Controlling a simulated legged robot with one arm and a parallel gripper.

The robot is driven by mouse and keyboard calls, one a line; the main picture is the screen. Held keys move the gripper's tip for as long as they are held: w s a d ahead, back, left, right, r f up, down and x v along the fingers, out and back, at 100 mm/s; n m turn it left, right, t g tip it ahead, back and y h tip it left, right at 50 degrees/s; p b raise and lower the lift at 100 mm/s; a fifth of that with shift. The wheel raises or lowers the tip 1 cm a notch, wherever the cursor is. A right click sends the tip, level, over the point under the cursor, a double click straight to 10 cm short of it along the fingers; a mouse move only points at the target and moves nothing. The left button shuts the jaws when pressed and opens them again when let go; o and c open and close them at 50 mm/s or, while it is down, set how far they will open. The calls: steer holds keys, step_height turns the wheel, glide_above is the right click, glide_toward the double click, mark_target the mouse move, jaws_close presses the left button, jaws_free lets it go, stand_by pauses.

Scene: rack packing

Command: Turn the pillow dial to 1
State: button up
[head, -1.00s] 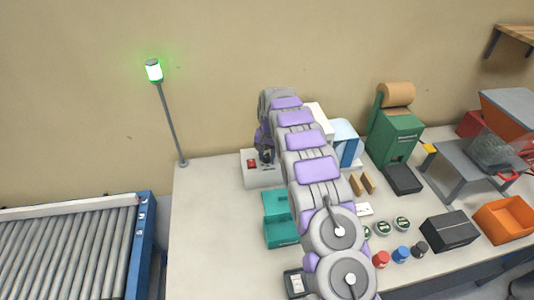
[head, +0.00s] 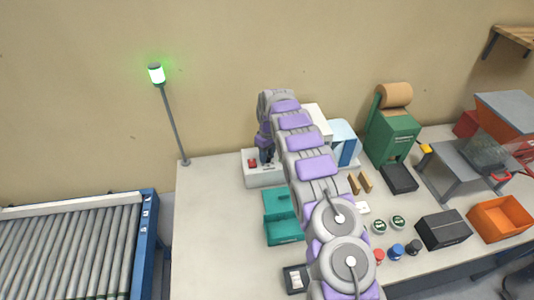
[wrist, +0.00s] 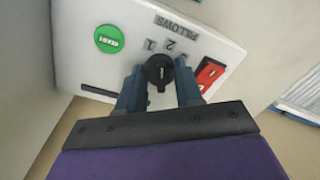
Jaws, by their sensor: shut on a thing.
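The pillow dial (wrist: 160,72) is a black round knob with a light pointer mark, on a white machine panel (wrist: 95,22) in the wrist view. The panel reads PILLOWS, upside down in this view, with labels 1 and 2 showing beside the dial and a third label partly hidden. My gripper (wrist: 160,88) has its two dark fingers on either side of the dial, shut on it. The exact number the pointer marks is hard to tell. In the head view my gripper (head: 266,154) is at the white machine (head: 262,178), and my arm hides much of it.
The panel has a green round button (wrist: 109,39) and a red switch (wrist: 208,72). A green paper dispenser (head: 392,138), a black box (head: 443,229) and an orange bin (head: 499,219) stand to the right. A green-lit lamp (head: 156,74) stands left.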

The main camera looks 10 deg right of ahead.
steer(key=shift+n+p, duration=0.5)
steer(key=shift+n, duration=1.7)
steer(key=shift+r, duration=0.1)
steer(key=o, duration=1)
steer(key=shift+w+d+r+p, duration=0.2)
steer(key=shift+r+p, duration=0.8)
steer(key=shift+r, duration=1.85)
steer(key=shift+w+a+r+p, duration=0.2)
steer(key=shift+r+p, duration=0.85)
steer(key=shift+r, duration=1.85)
steer(key=shift+w+d+r+p, duration=0.25)
steer(key=shift+r+p, duration=0.75)
steer(key=shift+r, duration=1.85)
